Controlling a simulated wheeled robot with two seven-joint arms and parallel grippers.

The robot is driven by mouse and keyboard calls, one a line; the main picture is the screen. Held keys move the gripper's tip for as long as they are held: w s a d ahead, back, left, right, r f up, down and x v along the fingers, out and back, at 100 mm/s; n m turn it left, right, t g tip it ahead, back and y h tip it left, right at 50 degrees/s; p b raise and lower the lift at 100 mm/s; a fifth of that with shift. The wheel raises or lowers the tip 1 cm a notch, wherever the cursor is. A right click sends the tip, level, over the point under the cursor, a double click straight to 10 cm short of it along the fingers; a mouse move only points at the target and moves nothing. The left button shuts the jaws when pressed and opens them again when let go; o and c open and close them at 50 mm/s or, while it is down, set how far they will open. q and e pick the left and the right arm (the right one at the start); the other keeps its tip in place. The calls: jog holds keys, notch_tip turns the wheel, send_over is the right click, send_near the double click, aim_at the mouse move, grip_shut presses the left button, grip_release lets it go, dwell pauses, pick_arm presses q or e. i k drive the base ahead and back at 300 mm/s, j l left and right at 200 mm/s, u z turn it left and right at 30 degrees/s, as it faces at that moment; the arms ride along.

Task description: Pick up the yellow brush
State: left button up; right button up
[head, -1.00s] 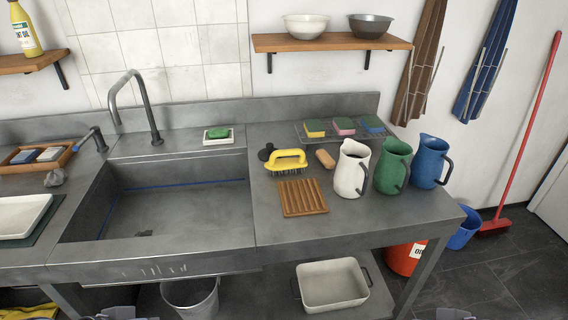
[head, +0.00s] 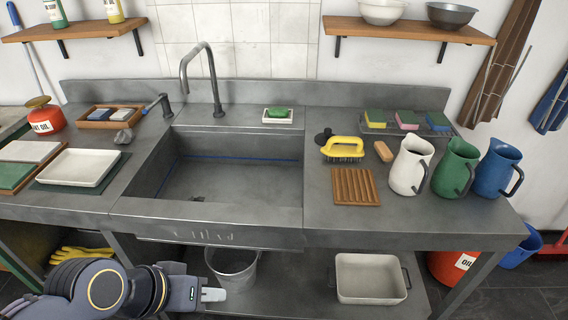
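The yellow brush (head: 343,147) has a yellow handle and dark bristles. It rests bristles down on the metal counter right of the sink, behind a slatted wooden rack (head: 356,187). My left gripper (head: 214,295) is low at the front, below the counter's front edge and in front of the bucket, far from the brush. Its fingers look close together, but I cannot tell whether they are open or shut. My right gripper is not in view.
A black stopper (head: 323,136) lies beside the brush and a tan block (head: 383,151) to its right. White (head: 410,166), green (head: 455,168) and blue (head: 497,169) jugs stand further right. The sink (head: 230,185) is left; its front rim borders the counter.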

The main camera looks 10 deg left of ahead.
aim_at(330, 150)
jog(key=i+j+u, duration=0.3)
jog(key=u, duration=0.15)
jog(key=i+j+u, duration=0.1)
jog(key=i+u, duration=0.35)
